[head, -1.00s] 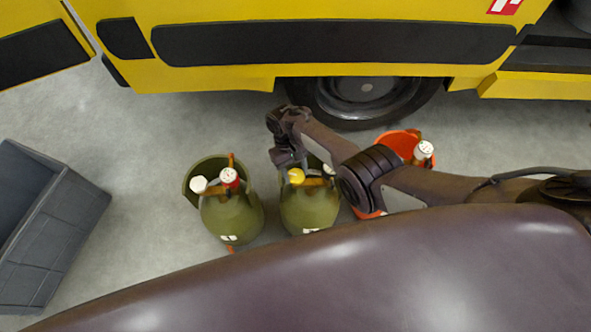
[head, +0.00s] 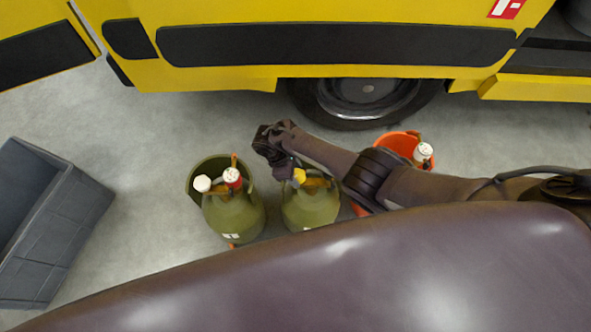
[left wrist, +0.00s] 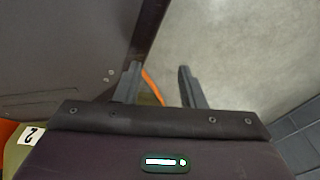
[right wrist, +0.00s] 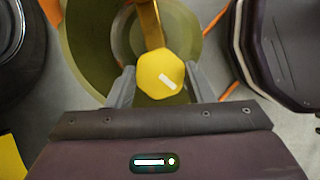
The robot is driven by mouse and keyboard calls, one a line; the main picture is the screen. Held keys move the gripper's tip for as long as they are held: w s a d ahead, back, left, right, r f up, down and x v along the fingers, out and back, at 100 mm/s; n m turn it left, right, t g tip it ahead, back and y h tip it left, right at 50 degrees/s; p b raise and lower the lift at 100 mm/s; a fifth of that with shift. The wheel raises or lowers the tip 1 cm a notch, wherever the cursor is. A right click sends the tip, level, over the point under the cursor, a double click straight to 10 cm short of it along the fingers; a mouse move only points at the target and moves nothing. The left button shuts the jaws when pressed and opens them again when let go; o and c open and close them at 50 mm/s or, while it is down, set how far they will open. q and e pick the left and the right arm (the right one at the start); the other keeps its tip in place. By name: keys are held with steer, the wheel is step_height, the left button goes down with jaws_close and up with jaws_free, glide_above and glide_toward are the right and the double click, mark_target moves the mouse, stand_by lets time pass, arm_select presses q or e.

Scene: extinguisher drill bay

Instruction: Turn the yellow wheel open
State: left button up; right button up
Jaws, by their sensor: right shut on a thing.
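The yellow wheel (head: 299,176) sits on top of the middle olive-green extinguisher (head: 310,208).
Another olive-green extinguisher (head: 236,215) with a red and a white knob stands close to the left. An orange-red container (head: 397,143) and a white knob (head: 422,152) are at the right. A grey crate (head: 60,225) stands far left. The yellow truck (head: 220,75) closes off the back.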

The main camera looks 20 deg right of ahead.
steer(key=shift+s+n+t, duration=0.1)
steer(key=shift+n+t, duration=0.2)
steer(key=shift+n, duration=0.6)
steer(key=shift+n+t+p, duration=0.4)
steer(key=shift+n+p, duration=0.1)
steer(key=shift+n, duration=0.4)
steer(key=shift+s+n, duration=0.1)
steer(key=shift+n, duration=0.6)
arm_select(q)
steer(key=shift+s+a+r+p, duration=0.15)
steer(key=shift+s+p, duration=0.2)
steer(key=shift+s, duration=1.7)
arm_select(e)
steer(key=shift+n+t, duration=0.6)
steer(key=shift+n, duration=0.3)
arm_select(q)
steer(key=shift+w, duration=0.25)
steer(key=shift+s+a, duration=0.1)
steer(key=shift+s, duration=0.05)
arm_select(e)
steer(key=o, duration=1)
steer(key=shift+c, duration=0.2)
